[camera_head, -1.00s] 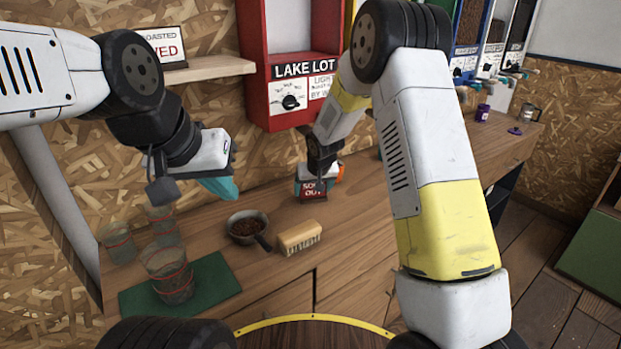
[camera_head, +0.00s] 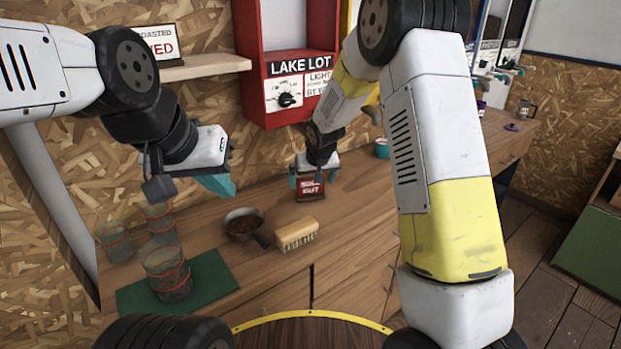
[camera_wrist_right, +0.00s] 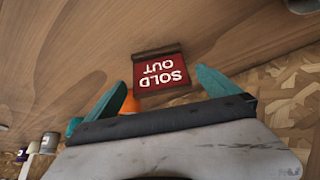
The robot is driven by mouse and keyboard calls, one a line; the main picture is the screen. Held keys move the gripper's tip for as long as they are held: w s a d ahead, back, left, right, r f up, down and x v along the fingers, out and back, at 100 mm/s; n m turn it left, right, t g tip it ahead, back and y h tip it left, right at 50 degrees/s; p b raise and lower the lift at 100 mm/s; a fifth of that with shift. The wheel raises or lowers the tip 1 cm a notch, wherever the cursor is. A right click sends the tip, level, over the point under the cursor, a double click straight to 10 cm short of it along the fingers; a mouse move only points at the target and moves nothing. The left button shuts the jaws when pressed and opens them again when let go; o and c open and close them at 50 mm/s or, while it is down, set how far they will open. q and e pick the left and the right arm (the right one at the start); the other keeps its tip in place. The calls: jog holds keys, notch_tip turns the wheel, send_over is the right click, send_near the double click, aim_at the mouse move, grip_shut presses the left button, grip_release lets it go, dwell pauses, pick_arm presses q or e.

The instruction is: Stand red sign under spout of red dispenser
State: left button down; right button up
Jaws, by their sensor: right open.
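The red sign (camera_head: 310,189), lettered "SOLD OUT", is on the wooden counter below the red dispenser (camera_head: 285,102) labelled "LAKE LOT". My right gripper (camera_head: 314,177) is open, with its teal fingers on either side of the sign. In the right wrist view, the sign (camera_wrist_right: 160,72) lies just beyond and between the spread fingertips (camera_wrist_right: 157,85), with a gap on each side.
A pan of beans (camera_head: 243,223) and a wooden brush (camera_head: 297,235) are left of and nearer than the sign. Several glasses stand at left, one (camera_head: 165,272) on a green mat (camera_head: 215,272). A small orange item (camera_wrist_right: 131,102) is partly hidden behind a right finger.

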jog(key=s+d+f+v, duration=0.1)
jog(key=d+v, duration=0.1)
jog(key=v, duration=0.7)
jog(key=d+v, duration=0.2)
jog(key=v, duration=0.6)
jog(key=s+d+r, duration=0.2)
jog(key=s, duration=0.6)
jog(key=s+d+r+m, duration=0.1)
jog(key=s+d+r, duration=0.1)
jog(key=s, duration=0.7)
jog(key=s+d+r+m, duration=0.1)
jog(key=s+d+r, duration=0.2)
jog(key=s, duration=0.5)
jog(key=shift+s+d+y, duration=0.3)
jog(key=shift+s+y, duration=0.05)
jog(key=shift+y, duration=0.05)
jog(key=shift+r, duration=0.15)
